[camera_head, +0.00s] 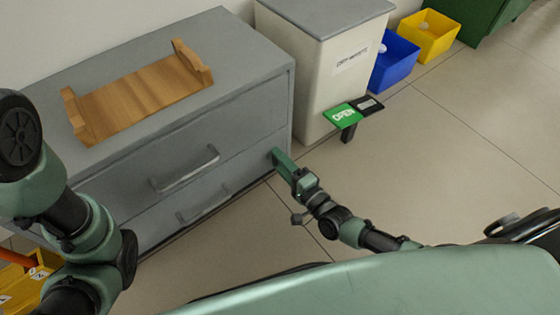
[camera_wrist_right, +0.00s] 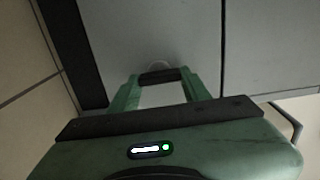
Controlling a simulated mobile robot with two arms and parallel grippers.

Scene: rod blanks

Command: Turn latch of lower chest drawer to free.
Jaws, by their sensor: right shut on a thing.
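The grey chest (camera_head: 262,110) has an upper drawer and a lower drawer (camera_head: 160,222), both pushed in flush as far as the head view shows. My right gripper (camera_head: 280,158) is at the right end of the chest front, low down. In the right wrist view the gripper (camera_wrist_right: 160,82) has its fingers on both ends of a small dark latch (camera_wrist_right: 159,76), with a pale round plate partly showing behind it. The latch is hidden by the gripper in the head view. My left arm shows at the left, but its gripper is out of view.
A wooden tray (camera_head: 140,95) lies on the chest. A pale bin (camera_head: 325,80) stands right of it, with a green OPEN sign (camera_head: 343,115) in front. Blue (camera_head: 395,62) and yellow (camera_head: 430,38) boxes stand beyond. The floor at right is clear.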

